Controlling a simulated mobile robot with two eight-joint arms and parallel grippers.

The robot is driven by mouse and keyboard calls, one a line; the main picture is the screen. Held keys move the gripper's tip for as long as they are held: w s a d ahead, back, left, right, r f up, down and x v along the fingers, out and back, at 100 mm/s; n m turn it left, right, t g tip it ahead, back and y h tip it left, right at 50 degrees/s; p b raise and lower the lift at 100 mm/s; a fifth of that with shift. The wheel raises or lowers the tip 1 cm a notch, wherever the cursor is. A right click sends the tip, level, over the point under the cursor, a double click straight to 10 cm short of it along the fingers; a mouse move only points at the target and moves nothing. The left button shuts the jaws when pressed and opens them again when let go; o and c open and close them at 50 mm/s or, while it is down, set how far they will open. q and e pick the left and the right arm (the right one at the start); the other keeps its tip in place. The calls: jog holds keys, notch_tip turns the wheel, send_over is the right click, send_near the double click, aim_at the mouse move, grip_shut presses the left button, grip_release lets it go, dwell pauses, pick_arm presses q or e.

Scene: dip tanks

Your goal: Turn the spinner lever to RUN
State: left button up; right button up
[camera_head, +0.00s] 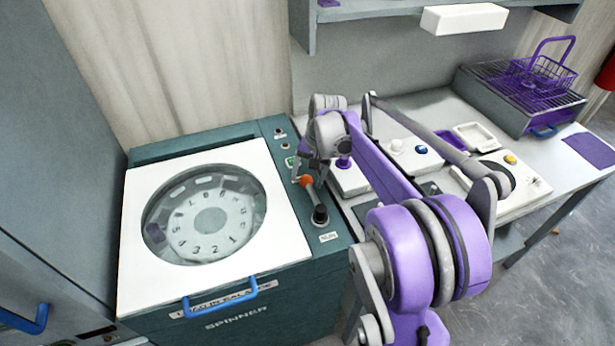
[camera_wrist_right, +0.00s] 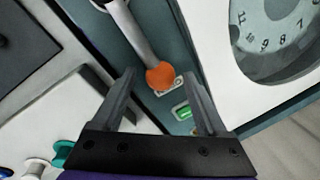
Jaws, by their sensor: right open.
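The spinner (camera_head: 143,292) is a teal cabinet with a white lid and a round window at the left of the head view. Its lever (camera_head: 314,198) has a grey shaft and an orange knob (camera_head: 306,181), and points from its dark pivot toward the cabinet's back. A small plate (camera_head: 328,237) by the pivot is hard to read. My right gripper (camera_head: 308,170) is open at the knob end. In the wrist view the knob (camera_wrist_right: 160,77) appears between and just beyond the fingertips; I see no contact. The knob partly hides a second plate. My left gripper is not in view.
A green-lit switch (camera_head: 292,161) and small buttons sit behind the lever. A blue handle (camera_head: 220,297) is on the lid's front edge. The bench at right holds a tray with a purple wire basket (camera_head: 540,78). A shelf with a white box (camera_head: 463,19) hangs above.

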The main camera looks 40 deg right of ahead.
jog(key=shift+f, duration=0.15)
grip_shut()
dwell(0.4)
dwell(1.0)
